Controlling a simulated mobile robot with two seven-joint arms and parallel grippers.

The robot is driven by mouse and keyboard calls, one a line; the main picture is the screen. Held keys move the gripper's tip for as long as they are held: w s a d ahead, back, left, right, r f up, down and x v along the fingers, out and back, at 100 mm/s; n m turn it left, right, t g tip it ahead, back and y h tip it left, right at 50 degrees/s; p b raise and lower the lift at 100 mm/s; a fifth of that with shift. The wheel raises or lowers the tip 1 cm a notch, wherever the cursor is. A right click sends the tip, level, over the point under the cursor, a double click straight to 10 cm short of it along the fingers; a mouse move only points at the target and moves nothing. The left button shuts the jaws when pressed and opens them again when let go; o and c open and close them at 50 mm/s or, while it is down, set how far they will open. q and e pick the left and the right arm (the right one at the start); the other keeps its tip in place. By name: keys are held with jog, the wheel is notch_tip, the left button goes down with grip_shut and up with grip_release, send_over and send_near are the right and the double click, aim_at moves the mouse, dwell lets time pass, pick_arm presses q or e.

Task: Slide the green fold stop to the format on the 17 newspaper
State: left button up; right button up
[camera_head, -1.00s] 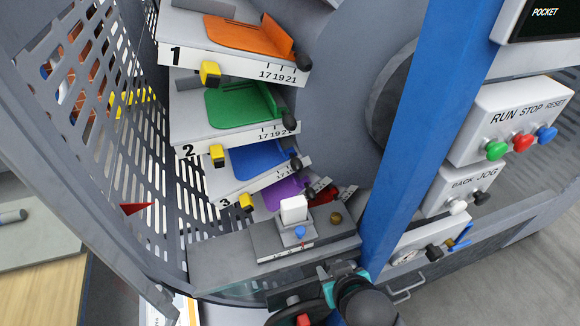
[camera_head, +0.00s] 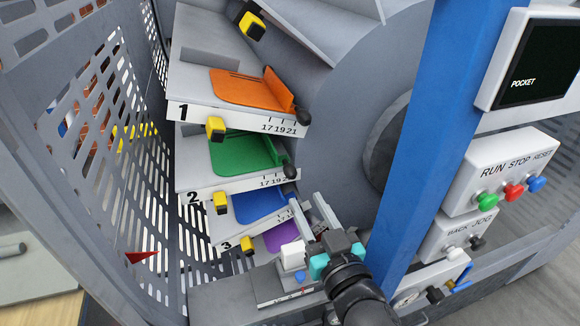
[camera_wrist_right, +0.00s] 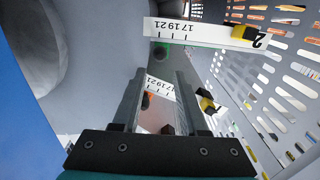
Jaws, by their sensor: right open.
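The green fold stop (camera_head: 240,153) is a flat plate with a raised right wall on the shelf labelled 2. A black knob (camera_head: 290,172) sits at its front right, near the 21 end of the 17, 19, 21 scale (camera_head: 278,181). My right gripper (camera_head: 306,200) is open and empty, below and right of that knob, in front of the blue stop. In the right wrist view my open fingers (camera_wrist_right: 160,75) point toward the shelves, with the shelf 2 label (camera_wrist_right: 205,32) above them, upside down. I cannot identify the 17 newspaper. My left gripper is out of view.
The orange stop (camera_head: 250,88) is above; the blue stop (camera_head: 258,204) and purple stop (camera_head: 280,236) are below. A perforated guard (camera_head: 90,130) stands left, a blue post (camera_head: 405,150) right. A white block (camera_head: 293,253) stands near my right arm.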

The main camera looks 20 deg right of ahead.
aim_at(293, 177)
jog(key=w+p, duration=0.1)
jog(key=w, duration=1)
jog(key=shift+a, duration=0.2)
jog(key=shift+c, duration=0.3)
grip_shut()
dwell(0.8)
